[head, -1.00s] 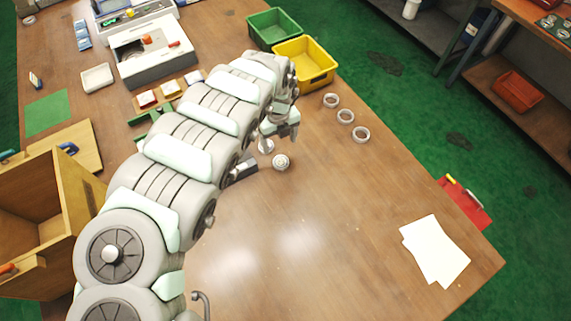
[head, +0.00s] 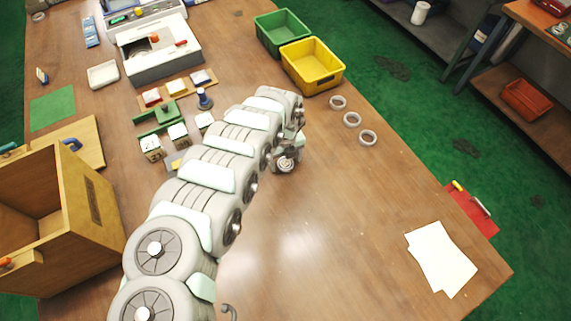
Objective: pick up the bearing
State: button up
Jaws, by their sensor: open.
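A small round metallic bearing (head: 286,165) lies on the brown table near its middle. My gripper (head: 287,157) is right at the bearing, above it or around it; I cannot tell which. The wrist covers part of the bearing, and the fingertips are hard to make out. The jaws are open and the bearing does not look lifted.
A yellow bin (head: 313,82) and a green bin (head: 268,48) stand at the back edge. Small blocks and a green fixture (head: 158,117) are left of my arm. A wooden box (head: 92,205) stands at the left. White papers (head: 440,258) lie front right; the table between is clear.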

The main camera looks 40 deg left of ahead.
jog(key=c, duration=1.6)
